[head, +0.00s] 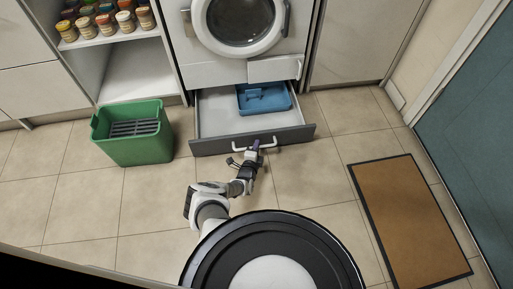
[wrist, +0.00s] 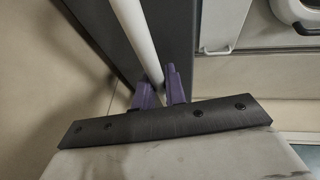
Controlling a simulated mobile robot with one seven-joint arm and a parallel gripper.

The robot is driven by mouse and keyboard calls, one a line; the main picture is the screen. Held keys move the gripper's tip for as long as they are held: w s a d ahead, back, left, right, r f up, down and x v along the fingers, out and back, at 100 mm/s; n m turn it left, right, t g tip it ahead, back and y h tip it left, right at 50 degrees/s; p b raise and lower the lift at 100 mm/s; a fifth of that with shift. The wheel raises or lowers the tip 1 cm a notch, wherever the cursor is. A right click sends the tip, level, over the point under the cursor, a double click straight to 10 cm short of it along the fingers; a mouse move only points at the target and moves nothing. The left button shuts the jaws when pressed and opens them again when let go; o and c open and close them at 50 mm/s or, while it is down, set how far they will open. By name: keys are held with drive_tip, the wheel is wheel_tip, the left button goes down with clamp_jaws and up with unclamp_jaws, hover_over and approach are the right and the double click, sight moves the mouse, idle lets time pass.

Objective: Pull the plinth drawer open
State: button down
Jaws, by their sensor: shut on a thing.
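The plinth drawer (head: 222,113) below the washing machine is pulled out over the floor in the head view. Its dark grey front (head: 212,146) carries a white bar handle (head: 272,141). A blue tray-like object (head: 264,98) lies inside, toward the back right. My gripper (head: 254,147) is at the handle, its purple fingers shut on the bar. In the wrist view, the white handle bar (wrist: 134,35) runs down between the two purple fingertips (wrist: 162,88), in front of the dark drawer front (wrist: 176,40).
The washing machine (head: 240,50) stands above the drawer. A green bin (head: 133,145) stands on the tiles to the left, near the drawer front. A brown doormat (head: 410,215) lies at the right by a teal door (head: 475,120). Shelves with jars (head: 105,22) are at the upper left.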

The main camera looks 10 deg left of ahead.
drive_tip(key=shift+d, duration=0.1)
drive_tip(key=c, duration=1.5)
unclamp_jaws()
drive_tip(key=shift+o, duration=0.2)
drive_tip(key=p+v, duration=0.5)
drive_tip(key=v, duration=0.7)
